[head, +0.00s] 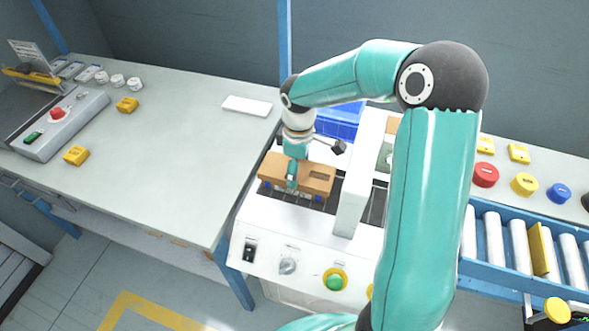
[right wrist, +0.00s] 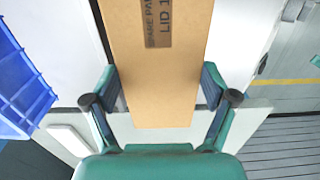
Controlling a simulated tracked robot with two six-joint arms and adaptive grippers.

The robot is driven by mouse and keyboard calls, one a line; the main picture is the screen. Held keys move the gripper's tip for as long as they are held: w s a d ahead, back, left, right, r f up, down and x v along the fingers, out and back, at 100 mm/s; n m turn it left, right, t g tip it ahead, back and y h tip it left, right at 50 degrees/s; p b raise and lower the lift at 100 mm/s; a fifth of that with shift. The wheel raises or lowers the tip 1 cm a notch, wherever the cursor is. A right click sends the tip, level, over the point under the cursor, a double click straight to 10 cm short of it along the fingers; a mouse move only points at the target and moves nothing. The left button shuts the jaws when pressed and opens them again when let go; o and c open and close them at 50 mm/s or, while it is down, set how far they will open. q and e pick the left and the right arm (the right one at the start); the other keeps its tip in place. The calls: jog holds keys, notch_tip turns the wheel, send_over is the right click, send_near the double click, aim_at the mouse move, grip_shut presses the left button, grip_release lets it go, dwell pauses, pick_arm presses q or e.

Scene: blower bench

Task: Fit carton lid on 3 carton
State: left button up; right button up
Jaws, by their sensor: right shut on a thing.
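A brown cardboard lid (head: 319,178) shows above the white machine in the head view. My right gripper (head: 292,180) is shut on it, with the fingers at its two sides. In the right wrist view the lid (right wrist: 160,75) runs up between the fingers of my right gripper (right wrist: 160,95). Its dark label reads "SPARE PA" and "LID 1", cut off by the top edge. Whether the lid touches anything below is unclear. I cannot make out a carton for certain. My left gripper is not in view.
The white machine (head: 262,232) has a dark bed, an upright white arch (head: 352,190) just right of the lid, and front knobs. A blue crate (head: 340,125) stands behind. A roller conveyor (head: 520,245) is at right. The left bench (head: 190,150) is mostly clear.

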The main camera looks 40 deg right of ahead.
jog(key=shift+f+b, duration=0.4)
jog(key=shift+f, duration=0.05)
jog(key=o, duration=1)
jog(key=shift+r, duration=0.1)
jog(key=shift+r+p, duration=0.45)
jog(key=shift+r, duration=0.2)
notch_tip(320, 180, up, 12)
jog(key=shift+f, duration=0.25)
